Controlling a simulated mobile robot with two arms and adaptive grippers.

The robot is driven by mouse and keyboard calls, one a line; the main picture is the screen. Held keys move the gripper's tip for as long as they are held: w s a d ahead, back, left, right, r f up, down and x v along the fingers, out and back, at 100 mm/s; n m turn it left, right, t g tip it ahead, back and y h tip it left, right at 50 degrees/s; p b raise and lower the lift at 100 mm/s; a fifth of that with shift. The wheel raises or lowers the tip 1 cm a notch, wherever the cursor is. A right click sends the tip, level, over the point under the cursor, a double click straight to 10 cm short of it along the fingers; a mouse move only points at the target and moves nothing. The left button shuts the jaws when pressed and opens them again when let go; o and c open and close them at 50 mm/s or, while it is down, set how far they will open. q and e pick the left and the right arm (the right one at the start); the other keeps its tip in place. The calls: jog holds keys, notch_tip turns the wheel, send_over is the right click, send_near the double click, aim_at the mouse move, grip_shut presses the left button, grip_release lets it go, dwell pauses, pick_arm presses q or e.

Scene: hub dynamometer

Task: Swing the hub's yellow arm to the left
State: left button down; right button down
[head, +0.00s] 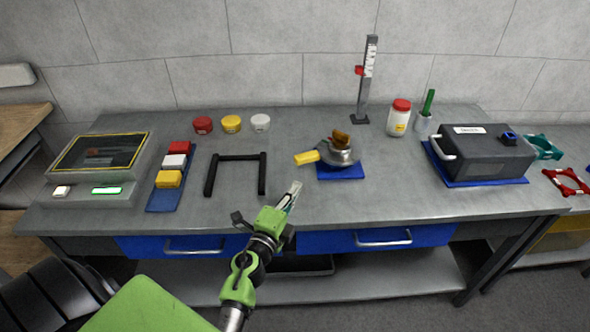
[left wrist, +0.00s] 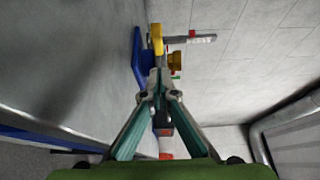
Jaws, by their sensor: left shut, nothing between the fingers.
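The hub (head: 336,153) is a round metal body on a blue base plate (head: 341,172) at the middle of the bench. Its yellow arm (head: 307,158) sticks out to the left, and a brown-orange knob (head: 341,138) sits on top. My left gripper (head: 295,188) is shut and empty, in front of the hub and below the yellow arm in the head view, apart from it. In the left wrist view, the yellow arm (left wrist: 157,38) shows just beyond the closed fingertips (left wrist: 158,75), and the fingers partly hide the hub. My right gripper is not in view.
A gauge post (head: 367,80) and a red-lidded jar (head: 399,117) stand behind the hub. A dark grey case (head: 485,155) is at right. Bench is clear around my gripper.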

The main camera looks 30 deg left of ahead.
aim_at(297, 163)
pick_arm(q)
jog(key=w, duration=0.4)
jog(key=shift+a, duration=0.3)
jog(key=shift+w+a, duration=1.1)
jog(key=shift+a, duration=0.15)
jog(key=shift+w+a, duration=0.25)
jog(key=shift+a, duration=0.15)
jog(key=shift+w+a+m+h, duration=0.35)
jog(key=shift+a+m+h, duration=0.15)
jog(key=shift+a+h, duration=0.25)
jog(key=shift+w+a+f+h, duration=0.1)
jog(key=shift+w+a+h, duration=0.1)
jog(key=shift+w+a, duration=0.25)
jog(key=shift+w+a+h, duration=0.15)
jog(key=shift+w+a, duration=0.05)
jog(key=shift+a, duration=0.4)
